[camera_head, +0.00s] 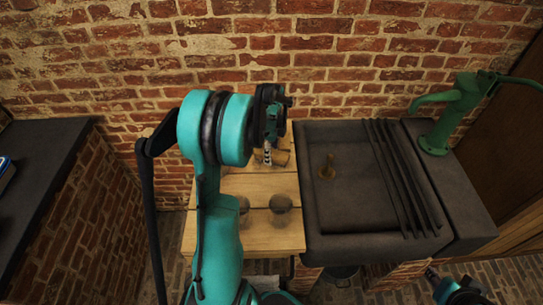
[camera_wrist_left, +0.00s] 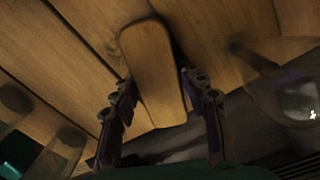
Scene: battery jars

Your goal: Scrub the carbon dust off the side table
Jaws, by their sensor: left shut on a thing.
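My left gripper (camera_head: 270,140) is over the back part of the wooden side table (camera_head: 235,185). It is shut on a wooden-backed block (camera_wrist_left: 152,70), apparently the scrubbing brush, which lies between the two fingers in the left wrist view. Its underside is hidden, so I cannot tell whether it touches the tabletop. Dark, round, smoky patches (camera_head: 280,203) show on the front half of the table; I cannot tell whether they are dust or glass jars. A dark smudge (camera_wrist_left: 255,55) shows right of the block in the wrist view. My right gripper (camera_head: 432,273) is at the bottom right, its jaws unclear.
A dark stone sink (camera_head: 345,205) with ribs adjoins the table on the right, with a green pump (camera_head: 440,120) beyond it. A dark counter (camera_head: 40,160) stands at the left. A translucent, glass-like round shape (camera_wrist_left: 295,95) is right of the block in the wrist view. A brick wall is behind.

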